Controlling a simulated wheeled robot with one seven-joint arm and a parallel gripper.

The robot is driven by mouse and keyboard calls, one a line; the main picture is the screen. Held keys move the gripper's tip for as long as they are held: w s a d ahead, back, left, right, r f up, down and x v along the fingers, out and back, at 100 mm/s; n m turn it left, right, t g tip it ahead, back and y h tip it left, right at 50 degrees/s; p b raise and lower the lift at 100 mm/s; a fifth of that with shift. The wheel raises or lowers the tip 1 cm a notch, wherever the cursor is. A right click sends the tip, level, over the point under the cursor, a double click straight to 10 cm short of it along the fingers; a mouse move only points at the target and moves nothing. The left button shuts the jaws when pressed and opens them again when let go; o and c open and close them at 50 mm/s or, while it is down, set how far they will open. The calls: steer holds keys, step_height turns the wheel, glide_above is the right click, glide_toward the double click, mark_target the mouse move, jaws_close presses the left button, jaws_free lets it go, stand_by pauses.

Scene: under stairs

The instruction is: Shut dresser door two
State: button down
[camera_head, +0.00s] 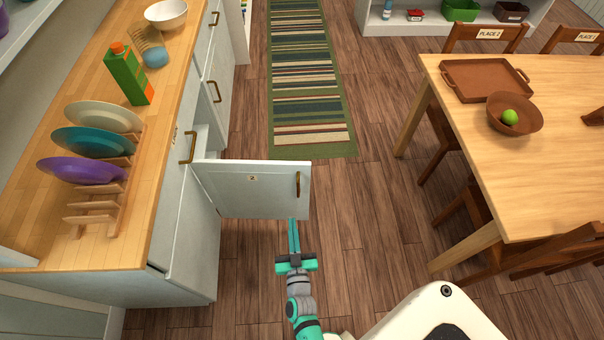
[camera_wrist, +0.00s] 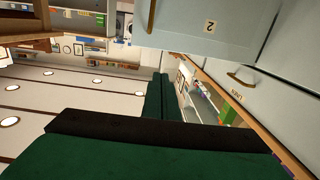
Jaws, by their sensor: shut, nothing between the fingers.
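Dresser door two (camera_head: 252,187) is a pale grey-white panel with a small "2" label and a brass handle (camera_head: 298,184) near its free edge. It stands swung open, sticking out to the right from the dresser (camera_head: 185,230) over the floor. My gripper (camera_head: 293,222) is shut and empty, with its teal fingers pointing up just below the door's lower right corner. I cannot tell whether they touch it. In the wrist view the door (camera_wrist: 235,30) shows at the upper right with its "2" label, beyond my green fingers (camera_wrist: 158,98).
The dresser's wooden top (camera_head: 155,175) holds a plate rack (camera_head: 95,211), a juice carton (camera_head: 128,75) and a white bowl (camera_head: 166,14). A striped rug (camera_head: 300,85) lies beyond the door. A wooden table (camera_head: 520,170) with chairs stands right. The floor between is clear.

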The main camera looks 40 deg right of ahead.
steer(key=w+d+f+m+g+h, duration=0.1)
steer(key=w+d+f+m+h, duration=0.1)
steer(key=w+d, duration=0.4)
glide_toward(301, 166)
steer(key=x, duration=0.5)
steer(key=shift+r, duration=0.15)
steer(key=shift+w+d, duration=0.4)
steer(key=shift+w, duration=0.1)
steer(key=shift+w, duration=0.2)
